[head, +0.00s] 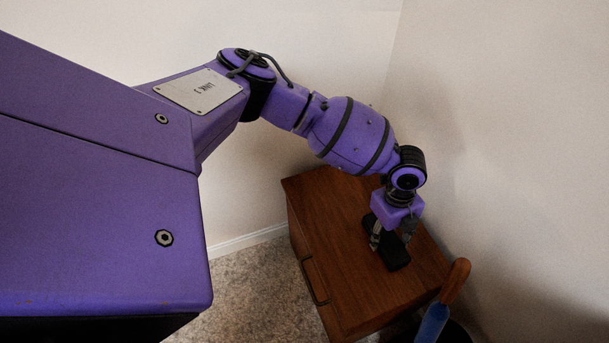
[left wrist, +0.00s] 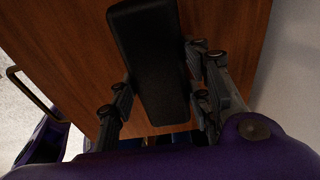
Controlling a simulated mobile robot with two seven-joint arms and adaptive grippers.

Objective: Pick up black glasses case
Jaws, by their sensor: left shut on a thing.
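The black glasses case (head: 397,259) is a long, dark box on top of the brown wooden hutch (head: 335,225), near the middle of its top. In the left wrist view, the case (left wrist: 147,50) runs from the upper middle down between the fingers. My left gripper (head: 391,241) points down over the case and is shut on it, with a finger on each long side. These fingers also show in the left wrist view (left wrist: 162,82). I cannot tell whether the case touches the wood or is just above it. My right gripper is not in view.
A blue tool with a wooden handle (head: 455,281) stands at the lower right, by a dark rounded thing partly cut off. White walls meet behind the hutch. A metal handle (head: 314,281) is on the hutch's front. Speckled carpet (head: 250,293) lies to the left.

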